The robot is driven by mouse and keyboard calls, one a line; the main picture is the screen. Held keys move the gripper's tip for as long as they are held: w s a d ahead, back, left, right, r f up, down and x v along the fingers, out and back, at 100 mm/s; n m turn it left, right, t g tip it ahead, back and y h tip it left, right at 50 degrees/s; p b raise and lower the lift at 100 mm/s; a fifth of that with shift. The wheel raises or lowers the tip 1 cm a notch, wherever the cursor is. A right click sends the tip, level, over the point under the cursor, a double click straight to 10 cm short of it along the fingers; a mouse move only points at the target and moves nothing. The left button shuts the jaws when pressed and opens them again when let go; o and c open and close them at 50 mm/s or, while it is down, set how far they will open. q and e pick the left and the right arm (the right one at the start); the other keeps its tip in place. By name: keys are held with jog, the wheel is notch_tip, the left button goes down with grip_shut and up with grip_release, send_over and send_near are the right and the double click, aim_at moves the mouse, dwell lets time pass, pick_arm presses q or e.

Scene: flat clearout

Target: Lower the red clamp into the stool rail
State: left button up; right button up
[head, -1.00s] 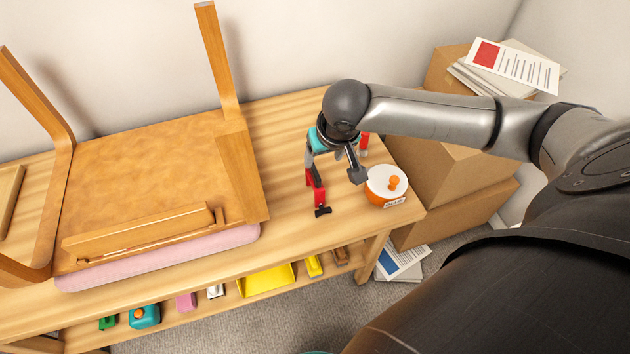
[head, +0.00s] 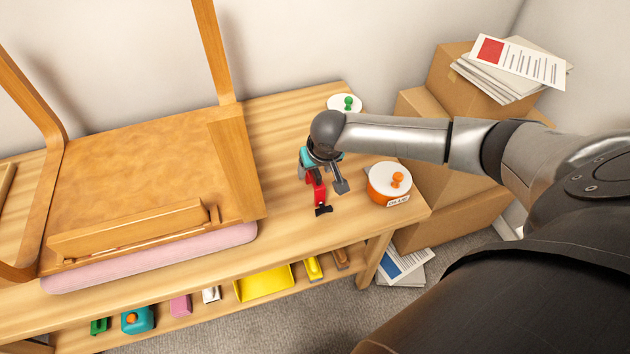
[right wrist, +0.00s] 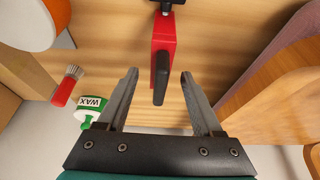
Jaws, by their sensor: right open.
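The red clamp (head: 319,191) lies on the bench top right of the upturned stool, its black end towards the front edge. My right gripper (head: 321,178) is over the clamp. In the right wrist view the open fingers (right wrist: 159,82) are spread either side of the black part of the clamp (right wrist: 163,46), with gaps on both sides. The stool (head: 140,165) lies upside down on the bench, pink cushion (head: 165,258) below. Its wooden rail (head: 130,231) runs along the near side. My left gripper is not in view.
An orange tin with a white lid (head: 390,183) stands right of the clamp. A green-knobbed wax tin (head: 345,103) is behind my wrist; a red brush (right wrist: 66,88) lies beside it. Cardboard boxes (head: 465,75) stand at right. A lower shelf holds a yellow dustpan (head: 264,284).

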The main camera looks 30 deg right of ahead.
jog(key=shift+w+f, duration=0.1)
jog(key=shift+f, duration=0.1)
jog(key=shift+c, duration=0.4)
grip_shut()
dwell(0.3)
